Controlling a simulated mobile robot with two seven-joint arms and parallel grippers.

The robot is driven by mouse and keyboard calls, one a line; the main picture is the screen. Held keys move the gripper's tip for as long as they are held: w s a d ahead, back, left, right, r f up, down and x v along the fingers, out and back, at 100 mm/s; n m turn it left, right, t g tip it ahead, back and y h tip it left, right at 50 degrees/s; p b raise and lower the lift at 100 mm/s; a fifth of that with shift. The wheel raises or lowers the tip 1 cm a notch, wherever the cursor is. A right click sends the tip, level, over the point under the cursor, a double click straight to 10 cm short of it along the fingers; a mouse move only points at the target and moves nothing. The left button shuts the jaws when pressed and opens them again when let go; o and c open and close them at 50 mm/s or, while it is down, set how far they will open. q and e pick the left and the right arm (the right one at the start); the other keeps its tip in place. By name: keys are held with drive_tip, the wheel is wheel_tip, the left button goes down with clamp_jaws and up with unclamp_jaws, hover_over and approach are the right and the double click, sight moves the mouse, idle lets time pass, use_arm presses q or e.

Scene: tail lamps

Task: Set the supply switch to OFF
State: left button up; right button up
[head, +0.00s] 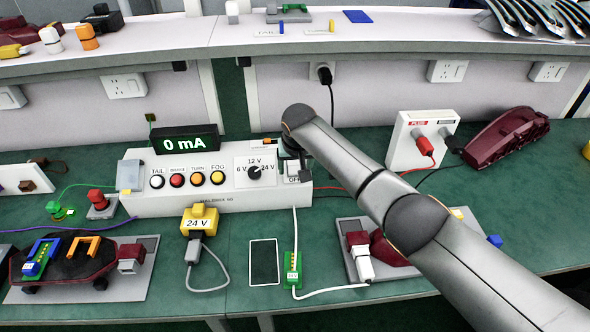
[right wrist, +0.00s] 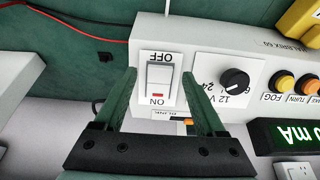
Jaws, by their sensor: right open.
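The supply switch (right wrist: 158,82) is a white rocker on the front panel of the white tester box (head: 225,202). In the right wrist view it appears upside down, with OFF at its top end and ON at its bottom end. A small red mark shows near the ON end. I cannot tell for sure which end is pressed in. My right gripper (right wrist: 159,74) is open and empty, its two green fingers on either side of the switch. In the head view my right gripper (head: 294,150) hides most of the switch. My left gripper is not in view.
A rotary voltage knob (right wrist: 234,79) sits close beside the switch, then a row of coloured buttons (head: 197,179). The display (head: 185,144) on the box reads 0 mA. A yellow 24 V plug (head: 199,221) and cables hang in front. A red lamp (head: 508,138) lies at right.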

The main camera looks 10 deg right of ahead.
drive_tip(key=shift+w+f, duration=0.2)
drive_tip(key=shift+f, duration=0.2)
drive_tip(key=shift+c, duration=0.2)
clamp_jaws()
idle(0.3)
